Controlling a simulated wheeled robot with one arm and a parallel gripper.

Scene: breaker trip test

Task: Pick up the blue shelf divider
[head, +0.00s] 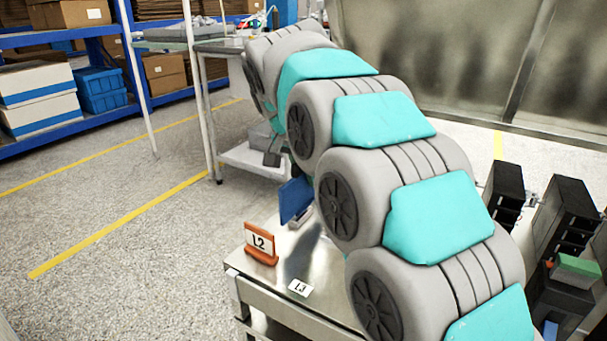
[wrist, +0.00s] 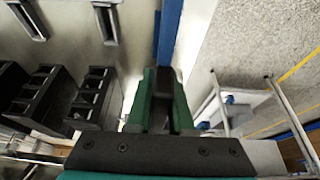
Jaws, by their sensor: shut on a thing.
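The blue shelf divider (head: 296,200) is a flat blue panel, standing on edge near the far part of the metal table in the head view. My arm hides its right side. In the wrist view the divider (wrist: 169,32) shows as a narrow blue strip running from my fingertips to the top edge. My gripper (wrist: 163,82), with green and black fingers, is shut on it. In the head view the fingers are mostly hidden behind my arm. I cannot tell whether the divider's lower edge touches the table.
The metal table (head: 240,268) carries an orange L2 holder (head: 261,243) and a white L3 card (head: 300,288). Black units (head: 503,195) stand at the right, also in the wrist view (wrist: 98,98). A blue rack (head: 135,75) with boxes stands at the left. The floor (head: 120,200) between is clear.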

